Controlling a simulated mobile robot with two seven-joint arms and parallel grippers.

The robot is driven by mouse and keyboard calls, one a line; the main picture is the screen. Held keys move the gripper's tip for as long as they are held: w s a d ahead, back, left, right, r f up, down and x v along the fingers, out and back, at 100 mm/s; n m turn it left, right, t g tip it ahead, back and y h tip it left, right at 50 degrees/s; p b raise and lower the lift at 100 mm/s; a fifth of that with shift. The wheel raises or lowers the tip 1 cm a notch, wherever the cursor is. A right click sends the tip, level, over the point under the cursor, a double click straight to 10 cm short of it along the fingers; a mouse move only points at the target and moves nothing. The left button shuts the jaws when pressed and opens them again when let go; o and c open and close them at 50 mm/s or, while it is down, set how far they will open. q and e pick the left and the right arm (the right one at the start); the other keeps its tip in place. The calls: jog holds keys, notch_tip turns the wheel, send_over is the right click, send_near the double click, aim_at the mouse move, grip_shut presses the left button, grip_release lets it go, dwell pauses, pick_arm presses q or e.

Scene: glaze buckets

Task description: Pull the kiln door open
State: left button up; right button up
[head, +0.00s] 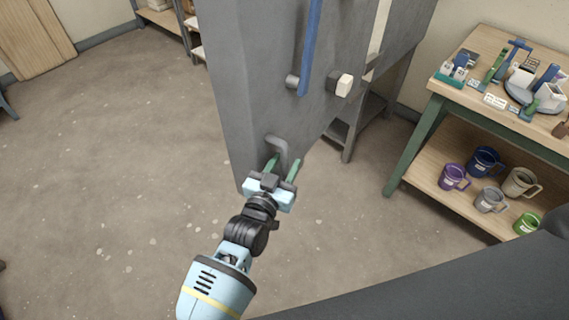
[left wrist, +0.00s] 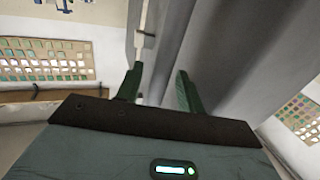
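The kiln (head: 225,60) is a tall grey box at the top middle of the head view. A blue upright bar (head: 310,45) and a pale block on a grey stub (head: 344,85) are on its right-hand face. A bent grey handle (head: 279,147) sits low near the corner. My left gripper (head: 283,170) is at this handle, its green fingers apart with the handle's lower end between or just behind them; contact is unclear. In the left wrist view the fingers (left wrist: 158,88) are spread before grey surfaces. My right gripper is out of view.
A wooden-topped table (head: 548,60) with tools stands at the right, with several mugs on its lower shelf (head: 455,195). A shelf unit (head: 165,20) stands at the back left. The floor (head: 130,170) left of the kiln is clear.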

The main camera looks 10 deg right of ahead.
pick_arm(q)
jog(key=v, duration=0.7)
jog(key=shift+s+a, duration=0.15)
jog(key=shift+s, duration=0.1)
jog(key=shift+f, duration=0.1)
